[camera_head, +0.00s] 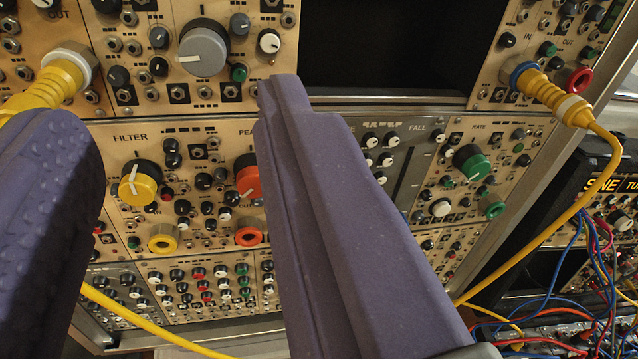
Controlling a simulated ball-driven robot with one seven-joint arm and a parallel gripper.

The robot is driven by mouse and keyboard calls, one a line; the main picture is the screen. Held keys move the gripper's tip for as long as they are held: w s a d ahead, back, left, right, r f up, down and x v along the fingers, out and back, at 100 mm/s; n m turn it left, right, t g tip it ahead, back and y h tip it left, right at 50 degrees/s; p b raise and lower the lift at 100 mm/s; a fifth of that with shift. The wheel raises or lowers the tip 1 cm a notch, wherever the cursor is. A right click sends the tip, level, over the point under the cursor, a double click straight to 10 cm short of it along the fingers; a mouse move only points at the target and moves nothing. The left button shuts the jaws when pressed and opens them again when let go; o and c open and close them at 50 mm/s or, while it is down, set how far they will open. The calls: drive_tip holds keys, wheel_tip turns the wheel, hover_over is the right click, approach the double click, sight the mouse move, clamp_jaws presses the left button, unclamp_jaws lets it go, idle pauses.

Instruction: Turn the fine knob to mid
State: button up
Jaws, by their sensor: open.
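My gripper (165,105) is open in the head view, its two purple fingers spread in front of a wooden-faced synth panel (120,210). Nothing is between them that I can see them touching. No label reading "fine" shows, so I cannot tell which knob it is. A large grey knob (203,50) sits at the top, left of the right fingertip. Below, a yellow knob (138,184) stands under the FILTER label, and an orange-red knob (246,176) is partly hidden by the right finger. A green knob (471,162) stands at the right under RATE.
A yellow cable (65,75) is plugged in at upper left, another (560,100) at upper right. A dark empty bay (385,45) opens at top centre. Blue and red cables (575,265) hang before another synth at lower right. The right finger hides part of the middle panels.

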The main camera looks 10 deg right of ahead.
sight(202, 59)
drive_tip(key=w, duration=0.5)
drive_tip(key=w+a, duration=0.1)
drive_tip(key=w, duration=0.1)
drive_tip(key=shift+w+f, duration=0.25)
clamp_jaws()
